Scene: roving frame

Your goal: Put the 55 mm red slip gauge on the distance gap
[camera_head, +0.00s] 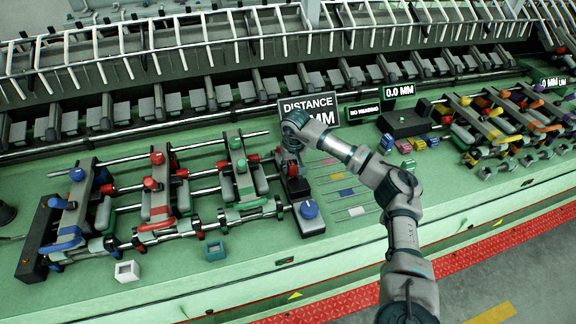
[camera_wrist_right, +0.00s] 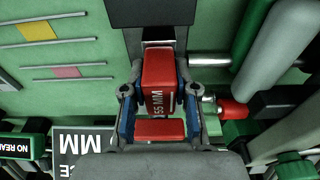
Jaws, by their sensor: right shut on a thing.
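The red slip gauge (camera_wrist_right: 159,75), marked 55 MM, sits between the two fingers of my right gripper (camera_wrist_right: 157,95) in the wrist view. The gripper is shut on it. In the head view my right gripper (camera_head: 290,153) points down over the right end of the left machine, beside the DISTANCE sign (camera_head: 309,108). The gauge is mostly hidden there by the gripper and wrist. A dark block lies just beyond the gauge in the wrist view. I cannot tell whether the gauge touches it, and I cannot make out the distance gap clearly. My left gripper is out of view.
Slots with coloured labels (camera_head: 346,192) lie right of the gripper. A dark block with a blue knob (camera_head: 309,209) stands in front. Rollers and coloured levers (camera_head: 155,190) fill the left. Small white (camera_head: 127,271) and teal (camera_head: 215,250) blocks lie near the front edge.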

